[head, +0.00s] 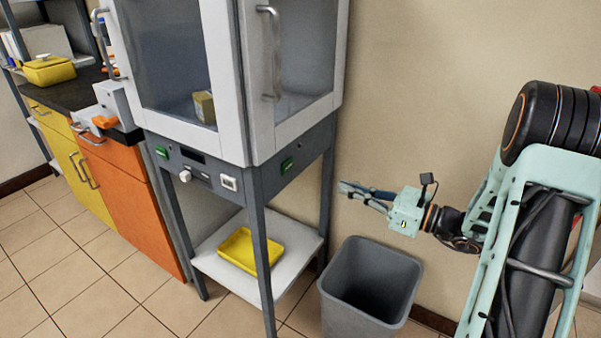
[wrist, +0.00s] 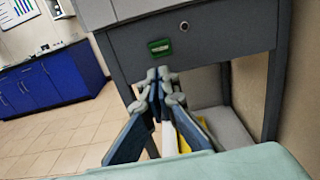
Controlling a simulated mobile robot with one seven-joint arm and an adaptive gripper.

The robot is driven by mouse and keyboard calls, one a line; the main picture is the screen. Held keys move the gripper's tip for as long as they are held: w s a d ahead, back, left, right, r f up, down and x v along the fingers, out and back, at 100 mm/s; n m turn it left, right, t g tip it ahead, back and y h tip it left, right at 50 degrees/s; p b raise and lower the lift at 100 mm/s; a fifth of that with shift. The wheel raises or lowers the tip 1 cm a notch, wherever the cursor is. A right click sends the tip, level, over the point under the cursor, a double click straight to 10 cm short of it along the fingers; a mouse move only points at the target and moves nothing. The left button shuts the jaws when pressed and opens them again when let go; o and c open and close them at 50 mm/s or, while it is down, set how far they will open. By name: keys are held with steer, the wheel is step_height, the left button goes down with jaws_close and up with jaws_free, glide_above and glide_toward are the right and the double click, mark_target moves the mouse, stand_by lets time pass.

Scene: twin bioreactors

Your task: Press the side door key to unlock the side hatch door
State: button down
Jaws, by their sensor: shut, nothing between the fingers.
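The side door key is a green key (head: 286,165) on the grey band under the cabinet's right-hand face. It also shows in the wrist view as a green rectangle (wrist: 159,46), upper middle. The side hatch door (head: 308,50) above it has a white frame, a window and a vertical handle (head: 270,50); it looks closed. My gripper (head: 343,187) is shut and empty, right of the cabinet, pointing toward it. In the head view a gap separates the fingertips from the key. In the wrist view the fingertips (wrist: 157,76) appear just below the key.
A grey bin (head: 370,285) stands below my gripper. A yellow tray (head: 238,252) lies on the cabinet stand's lower shelf (head: 295,283). The wall is behind my gripper. Another green key (head: 161,152) is on the front face. A round lock (wrist: 184,26) shows beside the side key.

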steer(key=b+x, duration=0.3)
steer(key=x, duration=1)
steer(key=shift+f+b, duration=0.1)
steer(key=shift+b, duration=0.2)
steer(key=shift+w+a, duration=0.25)
steer(key=shift+a, duration=0.2)
steer(key=shift+x, duration=0.85)
steer(key=shift+r, duration=0.25)
steer(key=shift+s, duration=0.1)
steer(key=shift+s+d+p, duration=0.2)
steer(key=shift+d+p, duration=0.15)
steer(key=shift+p, duration=0.05)
steer(key=p, duration=0.3)
glide_toward(288, 166)
steer(key=v, duration=0.6)
steer(key=shift+w+f, duration=0.15)
steer(key=shift+f, duration=0.05)
